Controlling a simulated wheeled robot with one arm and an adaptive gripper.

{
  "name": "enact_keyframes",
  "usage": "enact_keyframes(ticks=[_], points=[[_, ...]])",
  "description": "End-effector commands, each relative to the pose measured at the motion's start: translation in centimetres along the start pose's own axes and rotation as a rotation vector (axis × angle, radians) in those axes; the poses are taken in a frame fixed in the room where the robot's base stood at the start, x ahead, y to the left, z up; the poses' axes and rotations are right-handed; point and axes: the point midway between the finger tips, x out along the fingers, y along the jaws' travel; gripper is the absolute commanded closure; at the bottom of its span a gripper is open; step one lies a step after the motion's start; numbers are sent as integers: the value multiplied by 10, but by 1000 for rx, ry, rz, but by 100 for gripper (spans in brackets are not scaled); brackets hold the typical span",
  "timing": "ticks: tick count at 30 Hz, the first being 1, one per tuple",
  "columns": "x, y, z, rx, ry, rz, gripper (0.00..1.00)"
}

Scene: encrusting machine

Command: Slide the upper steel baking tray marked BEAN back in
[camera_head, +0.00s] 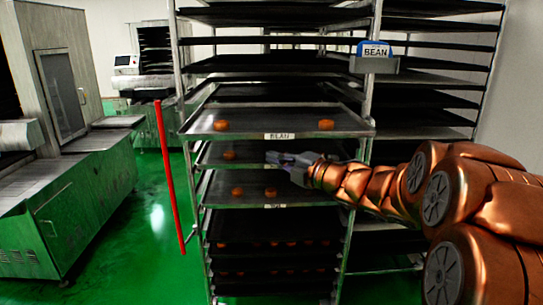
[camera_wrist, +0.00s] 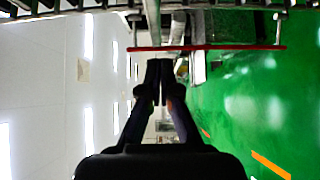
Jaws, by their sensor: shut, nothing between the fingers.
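The upper steel tray marked BEAN (camera_head: 250,133) sits in the rack in the head view. It holds two brown buns, and its front edge juts out toward me. My gripper (camera_head: 270,157) is just below that tray's front edge, pointing left across the second tray. Its fingers are shut and empty; whether it touches a tray I cannot tell. In the wrist view, the shut fingers (camera_wrist: 160,78) point at open room, and no BEAN label shows there. My arm hides the right part of the second tray.
A red bar (camera_head: 169,180) stands left of the rack. A blue BEAN sign (camera_head: 375,50) is on the right post. Green machines (camera_head: 85,195) stand left, with clear floor between.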

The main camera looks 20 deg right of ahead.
Motion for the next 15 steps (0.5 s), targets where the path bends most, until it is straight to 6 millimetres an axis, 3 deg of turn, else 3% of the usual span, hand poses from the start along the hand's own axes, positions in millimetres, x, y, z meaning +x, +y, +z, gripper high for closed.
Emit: enact_keyframes(ticks=[15], points=[[62, 0, 0, 7, 1, 0, 100]])
